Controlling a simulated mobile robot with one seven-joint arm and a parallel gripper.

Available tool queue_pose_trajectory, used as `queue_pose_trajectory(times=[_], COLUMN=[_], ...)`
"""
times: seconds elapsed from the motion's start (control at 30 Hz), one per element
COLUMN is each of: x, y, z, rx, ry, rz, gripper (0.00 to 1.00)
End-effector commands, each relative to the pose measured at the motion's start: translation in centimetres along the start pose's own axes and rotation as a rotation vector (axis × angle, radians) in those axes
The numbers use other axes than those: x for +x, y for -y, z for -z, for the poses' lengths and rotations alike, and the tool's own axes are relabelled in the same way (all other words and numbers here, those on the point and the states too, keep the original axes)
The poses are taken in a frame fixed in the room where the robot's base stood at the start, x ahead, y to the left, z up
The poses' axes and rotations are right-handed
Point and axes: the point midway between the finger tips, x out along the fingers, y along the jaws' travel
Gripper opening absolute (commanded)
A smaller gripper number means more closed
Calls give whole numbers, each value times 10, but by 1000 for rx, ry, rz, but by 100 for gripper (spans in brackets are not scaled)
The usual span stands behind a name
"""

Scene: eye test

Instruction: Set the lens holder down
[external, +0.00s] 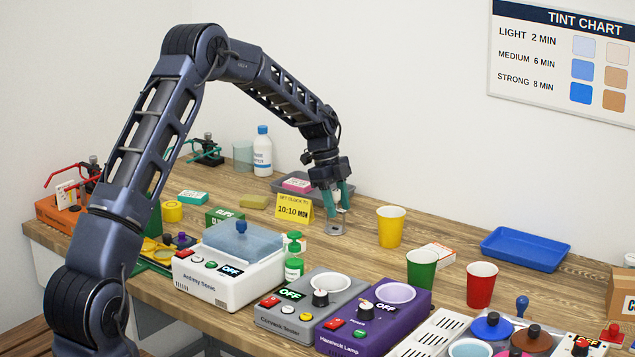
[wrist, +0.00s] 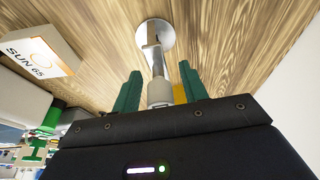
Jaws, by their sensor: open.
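A metal stand with a round silver base and an upright post, apparently the lens holder (external: 336,229), stands on the wooden table in the external view. In the wrist view the lens holder (wrist: 154,42) has its base on the wood, and its post runs down between my fingers. My gripper (external: 340,198) is open around the upper part of the post. In the wrist view, gaps show between the post and both green fingers of my gripper (wrist: 158,90). The post's top end is partly hidden by the gripper body.
A yellow cup (external: 391,226) stands right of the holder, with a green cup (external: 421,270) and a red cup (external: 481,284) nearer. A yellow clock sign (external: 294,208) is close on the left. A blue tray (external: 525,248) lies at right. Devices crowd the front.

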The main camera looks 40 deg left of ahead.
Motion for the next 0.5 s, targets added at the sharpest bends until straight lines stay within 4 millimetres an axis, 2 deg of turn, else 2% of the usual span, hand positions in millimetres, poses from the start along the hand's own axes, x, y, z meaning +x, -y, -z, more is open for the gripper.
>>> queue_pose_trajectory(times=[0.17,0.5], x=[-15,-78], y=[1,1], z=[1,1], rx=[0,1], ry=[0,0], rz=[3,3], gripper=[43,43])
